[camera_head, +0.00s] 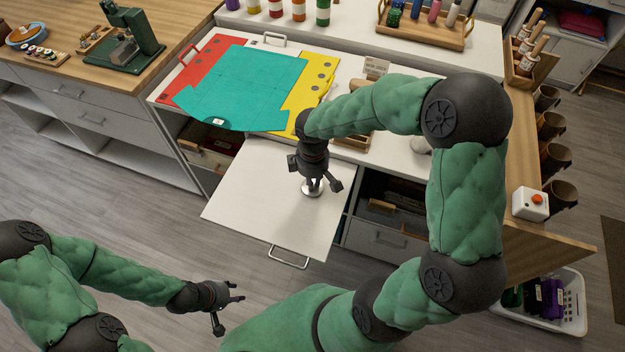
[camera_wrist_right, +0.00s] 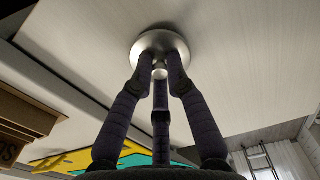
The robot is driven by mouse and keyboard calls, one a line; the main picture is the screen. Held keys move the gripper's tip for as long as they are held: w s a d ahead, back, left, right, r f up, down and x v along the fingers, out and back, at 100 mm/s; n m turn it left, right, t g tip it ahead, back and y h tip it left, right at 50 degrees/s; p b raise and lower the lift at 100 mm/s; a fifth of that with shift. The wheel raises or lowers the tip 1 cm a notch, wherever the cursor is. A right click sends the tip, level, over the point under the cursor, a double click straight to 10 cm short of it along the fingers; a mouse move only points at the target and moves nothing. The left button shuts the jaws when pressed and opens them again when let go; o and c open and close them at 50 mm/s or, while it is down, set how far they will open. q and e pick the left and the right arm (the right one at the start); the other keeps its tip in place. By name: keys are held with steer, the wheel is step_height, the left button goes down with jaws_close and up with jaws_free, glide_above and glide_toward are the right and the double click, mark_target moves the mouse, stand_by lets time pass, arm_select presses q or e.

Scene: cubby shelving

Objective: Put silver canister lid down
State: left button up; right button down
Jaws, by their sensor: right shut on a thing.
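The silver canister lid (camera_head: 312,188) is a round, shiny disc with a small knob. It is at the white pull-out board (camera_head: 262,212), near the board's right side. My right gripper (camera_head: 318,186) is above it, pointing down. In the right wrist view the fingers (camera_wrist_right: 160,75) close around the knob of the lid (camera_wrist_right: 149,44). The lid appears to be at the board's surface, but I cannot tell whether it touches. My left gripper (camera_head: 228,302) is at the lower left, away from the board, with its fingers spread and empty.
Red, teal and yellow sheets (camera_head: 235,88) cover the counter behind the board. Open compartments lie below the counter, on both sides of the board. Most of the board's left part is clear.

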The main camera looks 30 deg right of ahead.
steer(key=c, duration=1.2)
jaws_free()
steer(key=shift+f, duration=0.1)
step_height(320, 180, up, 12)
steer(key=p, duration=0.4)
steer(key=shift+r, duration=0.2)
